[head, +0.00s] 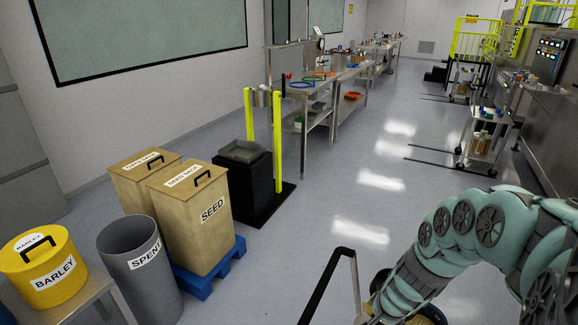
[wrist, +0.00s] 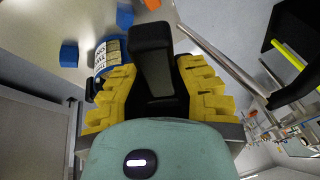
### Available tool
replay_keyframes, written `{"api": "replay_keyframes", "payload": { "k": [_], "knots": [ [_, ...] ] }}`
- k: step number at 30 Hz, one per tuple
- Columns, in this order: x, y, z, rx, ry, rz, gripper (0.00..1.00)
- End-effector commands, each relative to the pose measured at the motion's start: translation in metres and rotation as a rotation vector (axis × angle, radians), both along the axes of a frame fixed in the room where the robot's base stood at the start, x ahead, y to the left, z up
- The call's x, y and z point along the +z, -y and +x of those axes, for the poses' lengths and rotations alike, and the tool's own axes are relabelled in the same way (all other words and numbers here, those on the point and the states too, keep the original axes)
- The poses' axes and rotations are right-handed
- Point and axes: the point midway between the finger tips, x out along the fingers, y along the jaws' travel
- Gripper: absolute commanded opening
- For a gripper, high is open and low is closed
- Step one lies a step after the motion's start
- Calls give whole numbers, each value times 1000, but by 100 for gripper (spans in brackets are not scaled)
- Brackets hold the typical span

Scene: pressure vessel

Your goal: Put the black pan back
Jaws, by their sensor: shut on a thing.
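My gripper (wrist: 155,90) shows in the wrist view with its yellow padded fingers on both sides of a black, bar-like part (wrist: 152,48), and it is shut on it. This looks like the handle of the black pan; the rest of the pan is hidden in that view. In the head view my arm reaches down at the bottom right. A dark round rim, probably the black pan (head: 436,313), shows beside and below my arm there, with something yellowish inside.
A metal frame with a black grip (head: 328,285) stands just left of my arm. A yellow barley bin (head: 45,270), a grey spent bin (head: 138,270), seed bins (head: 195,215) and a black stand (head: 243,185) with yellow posts stand left. The middle floor is clear.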

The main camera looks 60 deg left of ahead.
Motion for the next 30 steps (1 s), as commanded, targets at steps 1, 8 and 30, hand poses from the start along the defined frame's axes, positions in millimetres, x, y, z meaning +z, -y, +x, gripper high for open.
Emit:
{"api": "replay_keyframes", "payload": {
  "k": [1, 8, 30],
  "knots": [
    [1, 2, 3, -6, -5, 7, 0],
    [7, 7, 6, -5, -37, 38, 0],
    [33, 28, 26, -12, -194, 211, 0]
  ]
}}
